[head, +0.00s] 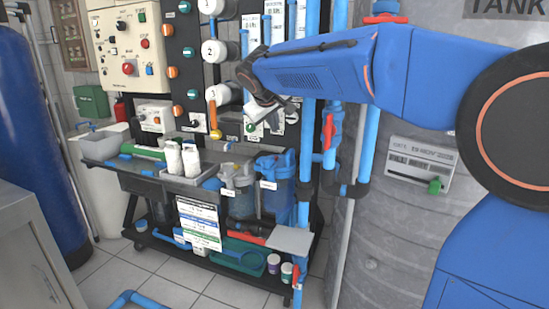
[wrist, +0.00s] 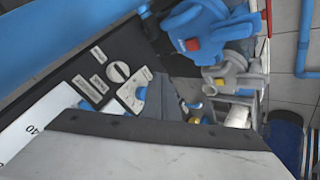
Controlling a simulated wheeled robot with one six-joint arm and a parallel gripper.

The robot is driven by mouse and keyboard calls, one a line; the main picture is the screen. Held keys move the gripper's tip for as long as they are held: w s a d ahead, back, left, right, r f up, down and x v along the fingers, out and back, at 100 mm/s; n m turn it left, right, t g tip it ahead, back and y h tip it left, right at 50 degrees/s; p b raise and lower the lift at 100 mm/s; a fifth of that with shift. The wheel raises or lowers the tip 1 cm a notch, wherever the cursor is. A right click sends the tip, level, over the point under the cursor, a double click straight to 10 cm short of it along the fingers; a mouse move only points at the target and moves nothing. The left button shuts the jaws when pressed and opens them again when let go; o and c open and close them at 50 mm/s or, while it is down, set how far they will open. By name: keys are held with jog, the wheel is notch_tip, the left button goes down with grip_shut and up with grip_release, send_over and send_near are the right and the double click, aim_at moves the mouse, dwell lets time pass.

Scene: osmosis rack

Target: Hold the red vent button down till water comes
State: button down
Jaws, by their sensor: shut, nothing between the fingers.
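A red vent button (wrist: 192,45) sits on the head of a blue filter housing (wrist: 205,25) in the upper middle of the wrist view. The blue housing (head: 276,185) also shows in the head view at the right of the rack's shelf; I cannot make out its button there. My gripper (head: 262,112) is shut and empty, in front of the rack's panel and above the filter housings. It is apart from the red button. Its fingertips are not clear in the wrist view. I see no water coming out.
A clear filter housing (head: 238,188) stands left of the blue one; its yellow button (wrist: 219,82) shows in the wrist view. A pale surface with a dark edge (wrist: 150,145) fills the bottom of the wrist view. Blue pipes (head: 307,150) and a grey tank (head: 385,225) stand at the right.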

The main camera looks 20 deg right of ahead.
jog(key=shift+f, duration=3.45)
jog(key=shift+f, duration=0.2)
jog(key=shift+f, duration=0.2)
